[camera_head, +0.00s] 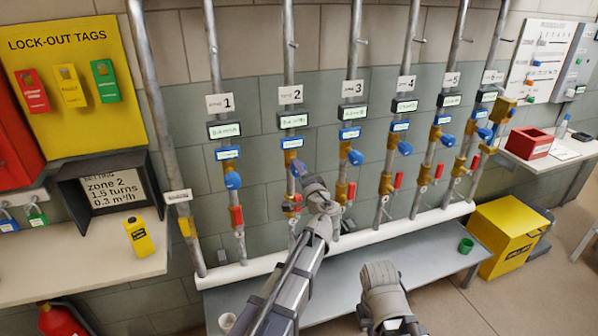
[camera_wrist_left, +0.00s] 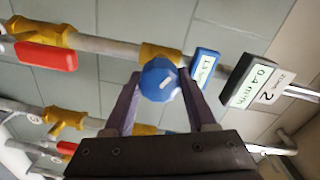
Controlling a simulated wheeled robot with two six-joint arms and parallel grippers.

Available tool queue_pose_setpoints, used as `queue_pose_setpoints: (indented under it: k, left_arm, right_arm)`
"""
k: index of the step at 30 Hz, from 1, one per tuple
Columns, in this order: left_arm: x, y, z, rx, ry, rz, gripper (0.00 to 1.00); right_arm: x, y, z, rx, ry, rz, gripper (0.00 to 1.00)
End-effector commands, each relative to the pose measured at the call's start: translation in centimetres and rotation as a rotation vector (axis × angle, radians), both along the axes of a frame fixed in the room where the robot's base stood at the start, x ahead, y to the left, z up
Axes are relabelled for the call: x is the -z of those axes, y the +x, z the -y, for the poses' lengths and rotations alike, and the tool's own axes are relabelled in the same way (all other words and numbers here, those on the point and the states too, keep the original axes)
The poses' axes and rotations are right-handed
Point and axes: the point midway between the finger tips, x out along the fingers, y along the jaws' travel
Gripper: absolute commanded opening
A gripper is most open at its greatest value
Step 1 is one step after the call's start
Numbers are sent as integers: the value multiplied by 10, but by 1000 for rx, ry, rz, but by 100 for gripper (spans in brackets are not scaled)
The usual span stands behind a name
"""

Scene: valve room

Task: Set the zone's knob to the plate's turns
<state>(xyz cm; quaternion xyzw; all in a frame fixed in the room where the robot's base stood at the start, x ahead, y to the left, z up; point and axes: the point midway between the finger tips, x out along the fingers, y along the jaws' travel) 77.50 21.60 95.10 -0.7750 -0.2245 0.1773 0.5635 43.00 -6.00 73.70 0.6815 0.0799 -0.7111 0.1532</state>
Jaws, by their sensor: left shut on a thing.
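The setting plate (camera_head: 115,194) on the left reads zone 2, 1.5 turns, 0.3 m³/h. The zone 2 pipe under tag 2 (camera_head: 290,95) carries a blue round knob (camera_wrist_left: 160,80) with a pale mark on its face. My left gripper (camera_wrist_left: 158,90) is shut on this knob, one finger on each side. In the head view the gripper (camera_head: 304,180) covers much of the knob. The zone 2 display (camera_wrist_left: 248,85) beside it seems to read 0.4 m³/h. The small blue label (camera_wrist_left: 205,66) is hard to read.
Similar pipes with blue knobs stand on both sides, such as zone 1 (camera_head: 232,181) and zone 3 (camera_head: 355,158). Red-handled levers (camera_head: 237,216) sit below. A grey bench (camera_head: 420,258) runs under the pipes. A yellow box (camera_head: 510,235) stands at right.

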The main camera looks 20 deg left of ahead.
Motion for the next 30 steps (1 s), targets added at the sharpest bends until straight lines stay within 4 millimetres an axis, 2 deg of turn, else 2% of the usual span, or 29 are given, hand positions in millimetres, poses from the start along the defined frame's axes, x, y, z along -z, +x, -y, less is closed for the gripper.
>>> queue_pose_setpoints:
  k: [19, 20, 27, 30]
  left_arm:
    - [1, 0, 1, 1, 35, -27, 1]
    - [1, 0, 1, 1, 35, -27, 58]
    - [0, 0, 0, 1, 36, -26, 85]
    - [0, 0, 0, 0, 36, -25, 86]
  right_arm:
    - [0, 0, 0, 0, 0, 0, 0]
    - [0, 0, 0, 0, 0, 0, 0]
    - [0, 0, 0, 0, 0, 0, 0]
    - [0, 0, 0, 0, 0, 0, 0]
